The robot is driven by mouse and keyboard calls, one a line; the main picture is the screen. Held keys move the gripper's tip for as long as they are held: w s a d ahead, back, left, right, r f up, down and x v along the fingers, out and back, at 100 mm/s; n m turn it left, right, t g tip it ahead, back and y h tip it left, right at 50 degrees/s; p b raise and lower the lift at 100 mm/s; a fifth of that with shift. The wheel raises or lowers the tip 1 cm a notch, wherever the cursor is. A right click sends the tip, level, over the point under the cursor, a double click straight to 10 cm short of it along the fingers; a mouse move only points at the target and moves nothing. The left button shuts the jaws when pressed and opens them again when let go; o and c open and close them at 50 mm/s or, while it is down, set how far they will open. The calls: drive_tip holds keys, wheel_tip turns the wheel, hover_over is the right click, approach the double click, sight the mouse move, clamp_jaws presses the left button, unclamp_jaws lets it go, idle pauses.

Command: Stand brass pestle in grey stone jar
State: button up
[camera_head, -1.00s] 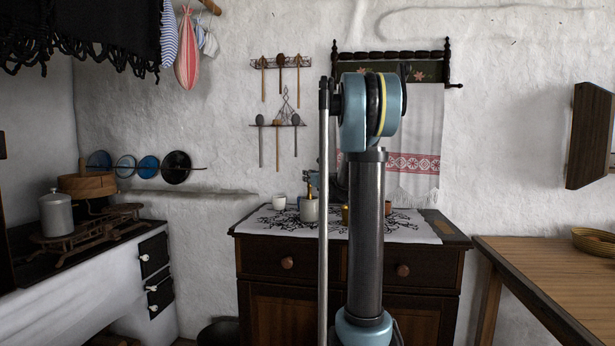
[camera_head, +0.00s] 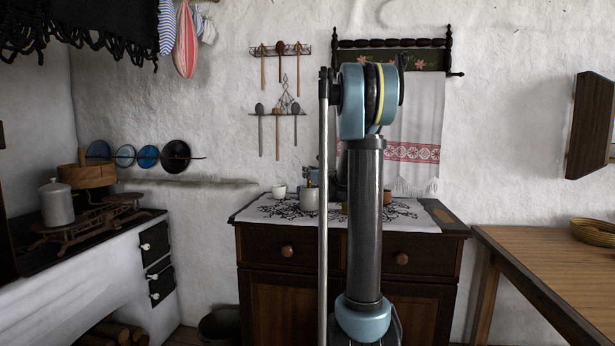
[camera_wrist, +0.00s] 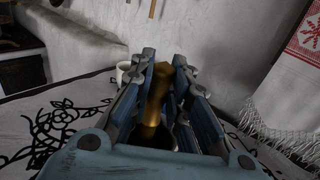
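The brass pestle (camera_wrist: 157,90) lies between the two fingers of my gripper (camera_wrist: 162,75) in the wrist view, and the fingers appear closed on it. In the head view my gripper (camera_head: 312,176) is small and partly hidden behind my arm, above the cloth-covered cabinet. A bit of brass shows there just above a pale grey jar (camera_head: 309,201), which looks like the stone jar and stands upright on the cloth. I cannot tell whether the pestle's lower end is inside the jar or only above or behind it.
A white cup (camera_head: 279,192) stands left of the jar, and also shows in the wrist view (camera_wrist: 124,70). A copper-coloured pot (camera_head: 416,197) stands right of my arm. The cabinet (camera_head: 285,265) is backed by a white wall. A wooden table (camera_head: 545,260) is at right.

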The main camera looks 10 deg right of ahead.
drive_tip(key=o, duration=0.4)
drive_tip(key=v, duration=1.2)
idle(0.6)
